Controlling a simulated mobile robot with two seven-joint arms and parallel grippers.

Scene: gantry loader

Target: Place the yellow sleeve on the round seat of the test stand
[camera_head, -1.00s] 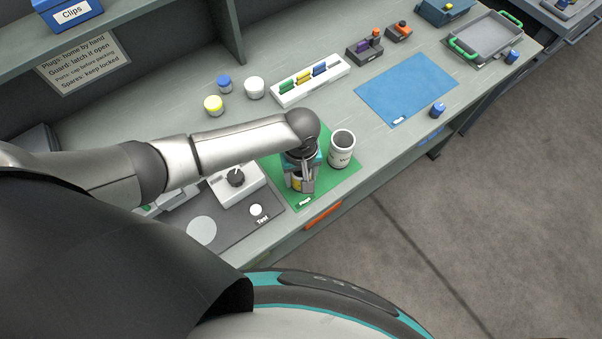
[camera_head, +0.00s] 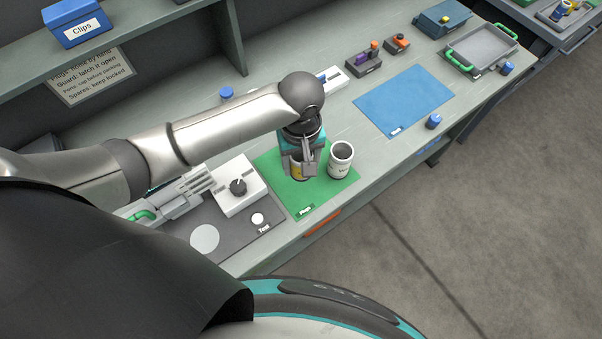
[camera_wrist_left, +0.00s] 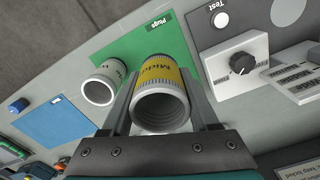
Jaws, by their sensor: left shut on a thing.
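The yellow sleeve (camera_head: 297,170) is a short hollow cylinder with a yellow band and a pale ribbed rim. My left gripper (camera_head: 300,165) is shut on it over the green mat (camera_head: 318,193). In the left wrist view the sleeve (camera_wrist_left: 163,80) sits between the two fingers (camera_wrist_left: 160,105), its open end towards the camera. The test stand (camera_head: 225,225) is a dark grey plate labelled "Test", to the left of the green mat. Its round seat (camera_head: 205,237) is a light grey disc, bare and apart from the sleeve. My right gripper is not in view.
A white cup-like sleeve (camera_head: 341,160) stands close to the right of my left gripper. A white box with a black knob (camera_head: 238,187) stands behind the test plate. A blue mat (camera_head: 405,100) lies clear farther right. My left arm hides part of the bench.

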